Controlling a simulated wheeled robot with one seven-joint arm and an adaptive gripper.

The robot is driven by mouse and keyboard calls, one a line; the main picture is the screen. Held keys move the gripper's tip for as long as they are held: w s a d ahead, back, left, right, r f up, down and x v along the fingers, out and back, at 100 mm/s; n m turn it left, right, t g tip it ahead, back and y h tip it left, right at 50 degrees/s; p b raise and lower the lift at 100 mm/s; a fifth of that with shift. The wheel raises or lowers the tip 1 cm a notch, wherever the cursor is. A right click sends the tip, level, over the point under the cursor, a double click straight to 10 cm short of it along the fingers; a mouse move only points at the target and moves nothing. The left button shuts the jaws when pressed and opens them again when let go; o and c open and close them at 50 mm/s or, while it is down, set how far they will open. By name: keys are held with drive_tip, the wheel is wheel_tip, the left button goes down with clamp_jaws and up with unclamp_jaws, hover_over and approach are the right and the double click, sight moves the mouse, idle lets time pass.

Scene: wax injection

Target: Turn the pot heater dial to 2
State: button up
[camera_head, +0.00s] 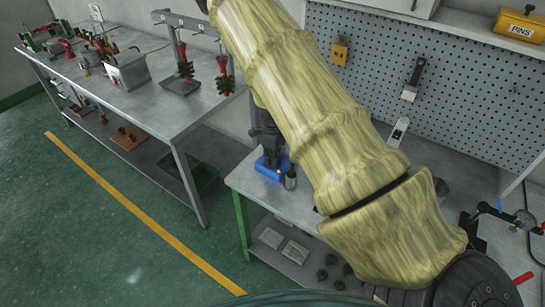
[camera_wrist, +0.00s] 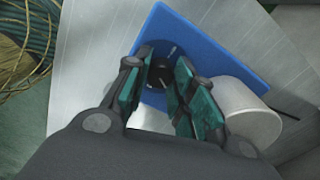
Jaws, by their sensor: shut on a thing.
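The pot heater shows in the wrist view as a blue base (camera_wrist: 195,40) with a small dark round dial (camera_wrist: 160,76). My gripper (camera_wrist: 163,75), with teal pads, is shut on the dial, one finger on each side. The pads cover part of the dial, and I cannot read its setting. In the head view the blue base (camera_head: 268,171) sits on the near workbench, with my gripper (camera_head: 266,150) pointing down over it, partly behind my arm.
A pale cylindrical cup (camera_wrist: 248,112) stands right beside my right finger; it also shows in the head view (camera_head: 290,181). A long metal table (camera_head: 130,80) with red-handled tools stands at left. A pegboard (camera_head: 460,100) backs the workbench. Green floor lies open at left.

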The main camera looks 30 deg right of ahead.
drive_tip(key=shift+d, duration=0.1)
drive_tip(key=o, duration=1.1)
drive_tip(key=shift+c, duration=0.2)
drive_tip(key=shift+r, duration=0.15)
wheel_tip(320, 180, up, 12)
